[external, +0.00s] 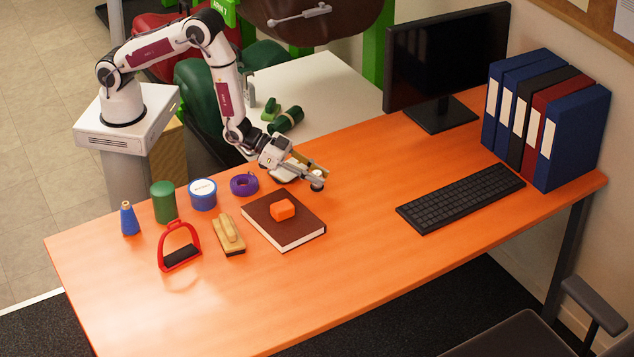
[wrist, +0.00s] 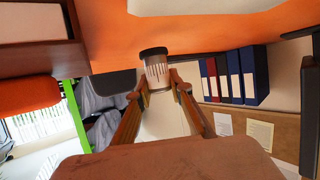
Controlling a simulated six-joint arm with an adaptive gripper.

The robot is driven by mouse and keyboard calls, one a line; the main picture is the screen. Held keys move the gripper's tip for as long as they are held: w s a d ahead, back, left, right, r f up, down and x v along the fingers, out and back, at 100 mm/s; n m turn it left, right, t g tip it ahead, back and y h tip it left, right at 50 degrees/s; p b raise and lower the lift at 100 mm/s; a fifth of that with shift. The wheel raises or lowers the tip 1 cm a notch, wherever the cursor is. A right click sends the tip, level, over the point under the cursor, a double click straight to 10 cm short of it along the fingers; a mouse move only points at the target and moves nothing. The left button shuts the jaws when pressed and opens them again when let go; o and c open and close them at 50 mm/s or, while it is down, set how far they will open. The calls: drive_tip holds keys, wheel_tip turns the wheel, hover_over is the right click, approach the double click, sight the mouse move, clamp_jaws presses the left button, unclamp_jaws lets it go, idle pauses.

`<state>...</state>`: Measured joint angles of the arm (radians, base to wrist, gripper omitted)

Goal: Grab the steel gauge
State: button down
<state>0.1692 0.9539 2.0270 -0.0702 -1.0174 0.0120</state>
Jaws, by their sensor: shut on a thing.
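The steel gauge (external: 317,184) is a small silvery cylinder with a dark end. It is at the tip of my gripper (external: 305,171), close to the orange desk, to the right of the brown book. The wrist view is upside down and shows the gauge (wrist: 157,70) between the two fingers of my gripper (wrist: 157,86), with its black end toward the desk. The fingers are shut on it. I cannot tell whether the gauge touches the desk.
A brown book (external: 265,228) with an orange block (external: 283,209) on it lies nearby. A purple tape roll (external: 243,184), a brush (external: 229,235), a red stirrup (external: 179,252) and several small containers are to the left. A keyboard (external: 460,199) lies to the right. The front desk is clear.

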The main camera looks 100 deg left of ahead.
sight(317, 173)
drive_tip(key=shift+r, duration=3.8)
